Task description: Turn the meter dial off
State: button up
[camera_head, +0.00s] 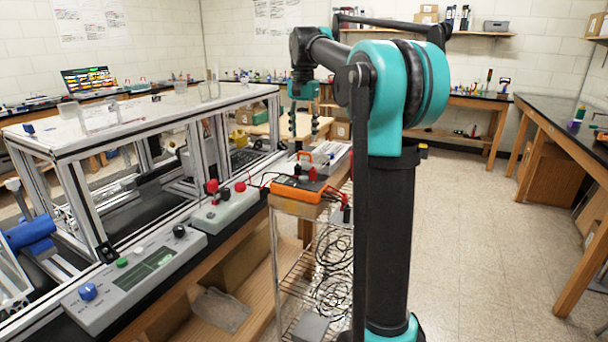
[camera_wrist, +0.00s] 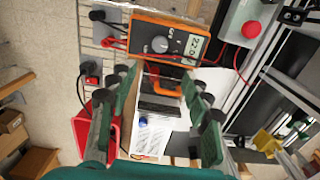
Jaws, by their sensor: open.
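The orange multimeter (camera_head: 298,189) lies on the wire cart just right of the bench in the head view. In the wrist view the meter (camera_wrist: 137,34) is near the top, and its round grey dial (camera_wrist: 160,44) faces the camera with its display (camera_wrist: 192,44) lit and showing digits. The dial is too small to make out in the head view. My gripper (camera_head: 303,131) hangs pointing down above and behind the meter. In the wrist view my gripper (camera_wrist: 159,82) has its fingers spread wide, with nothing between them and the meter beyond the tips.
Red and black test leads (camera_wrist: 233,66) run from the meter. A grey box with a red button (camera_head: 225,207) and a control panel (camera_head: 140,270) sit on the bench to the left. The aluminium extrusion frame (camera_head: 190,120) stands behind them. The floor right of my arm is clear.

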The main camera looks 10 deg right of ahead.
aim_at(303, 177)
notch_tip(303, 177, down, 15)
jog(key=shift+r, duration=0.1)
dwell(0.3)
grip_shut()
dwell(0.5)
jog(key=n, duration=0.5)
jog(key=shift+n, duration=0.4)
jog(key=n, duration=0.6)
dwell(0.4)
